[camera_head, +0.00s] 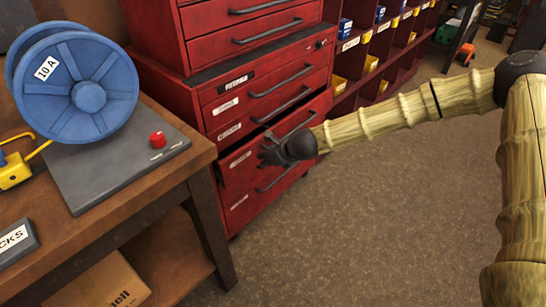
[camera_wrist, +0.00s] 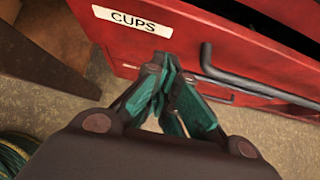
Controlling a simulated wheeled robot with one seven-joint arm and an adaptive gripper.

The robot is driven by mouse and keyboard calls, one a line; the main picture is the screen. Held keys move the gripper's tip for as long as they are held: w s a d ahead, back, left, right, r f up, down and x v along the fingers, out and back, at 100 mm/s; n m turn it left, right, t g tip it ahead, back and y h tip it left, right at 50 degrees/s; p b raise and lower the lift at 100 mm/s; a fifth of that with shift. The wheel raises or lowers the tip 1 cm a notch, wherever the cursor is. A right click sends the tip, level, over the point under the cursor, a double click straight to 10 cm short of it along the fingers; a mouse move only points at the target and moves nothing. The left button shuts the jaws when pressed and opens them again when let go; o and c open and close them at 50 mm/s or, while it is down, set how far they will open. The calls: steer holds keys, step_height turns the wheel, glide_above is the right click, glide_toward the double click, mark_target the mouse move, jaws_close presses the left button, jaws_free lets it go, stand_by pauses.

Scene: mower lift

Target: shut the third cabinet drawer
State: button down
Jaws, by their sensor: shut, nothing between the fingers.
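The red cabinet (camera_head: 210,92) stands left of centre in the head view. Its third lower drawer (camera_head: 232,172) sticks out, with a dark gap above its front. In the wrist view that drawer front (camera_wrist: 200,40) carries a label reading CUPS (camera_wrist: 132,21), with a dark bar handle (camera_wrist: 245,82) to the right. My gripper (camera_head: 268,152) is at this drawer front in the head view, covering part of it. In the wrist view my gripper (camera_wrist: 163,62) is shut and empty, its tips by the front, below the label and left of the handle. I cannot tell whether they touch it.
A wooden workbench (camera_head: 120,185) with a blue cable reel (camera_head: 78,88) stands at the left, close to the cabinet. Another drawer (camera_head: 245,203) sits below the open one. Red bin shelves (camera_head: 395,62) stand behind. The floor (camera_head: 380,220) to the right is clear.

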mark_target(248, 144)
steer(key=shift+w+a+r, duration=0.15)
steer(key=shift+w+a, duration=1.1)
steer(key=shift+w, duration=0.15)
steer(key=w+a+p, duration=0.1)
steer(key=w+a, duration=0.2)
steer(key=shift+w+a, duration=0.1)
steer(key=shift+w, duration=0.1)
steer(key=shift+w+a+r, duration=0.1)
steer(key=shift+w+r, duration=0.05)
steer(key=shift+a, duration=0.1)
